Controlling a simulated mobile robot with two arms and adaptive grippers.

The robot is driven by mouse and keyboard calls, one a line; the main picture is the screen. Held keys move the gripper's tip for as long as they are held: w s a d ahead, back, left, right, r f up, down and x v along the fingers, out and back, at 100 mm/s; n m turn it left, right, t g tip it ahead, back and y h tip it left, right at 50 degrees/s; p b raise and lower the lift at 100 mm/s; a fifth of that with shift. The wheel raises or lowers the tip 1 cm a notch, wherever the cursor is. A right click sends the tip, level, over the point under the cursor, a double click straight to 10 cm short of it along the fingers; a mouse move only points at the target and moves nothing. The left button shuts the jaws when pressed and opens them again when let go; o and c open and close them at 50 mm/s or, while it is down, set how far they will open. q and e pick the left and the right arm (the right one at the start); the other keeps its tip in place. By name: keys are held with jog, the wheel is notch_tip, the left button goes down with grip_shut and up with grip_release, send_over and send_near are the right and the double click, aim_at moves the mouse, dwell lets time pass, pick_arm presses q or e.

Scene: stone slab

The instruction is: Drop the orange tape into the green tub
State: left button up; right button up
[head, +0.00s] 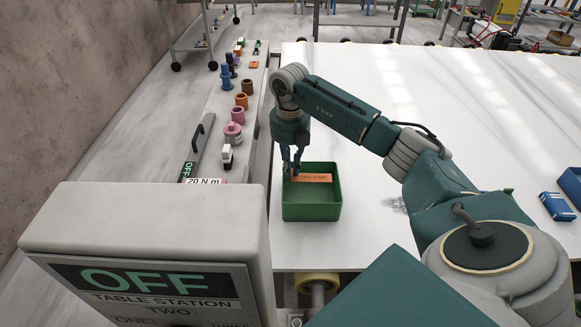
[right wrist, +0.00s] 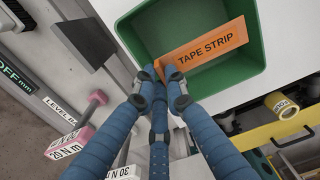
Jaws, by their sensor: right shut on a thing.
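The orange tape (head: 314,178) is a flat strip that reads "TAPE STRIP" in the right wrist view (right wrist: 212,45). The green tub (head: 311,212) is an open square box on the white table; its rim also shows in the right wrist view (right wrist: 135,45). My right gripper (head: 291,174) is shut on the left end of the tape and holds it over the tub's opening. In the right wrist view my fingers (right wrist: 162,85) meet at the tape's end near the tub's wall. The tub's inside looks otherwise empty. My left gripper is not in view.
A grey box marked OFF (head: 160,235) stands at the front left. A ledge left of the table holds several coloured knobs and cylinders (head: 240,100). A blue box (head: 557,206) lies at the far right. The table behind the tub is clear.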

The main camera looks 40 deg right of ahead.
jog(key=o, duration=0.8)
notch_tip(320, 180, up, 12)
jog(key=shift+r, duration=0.1)
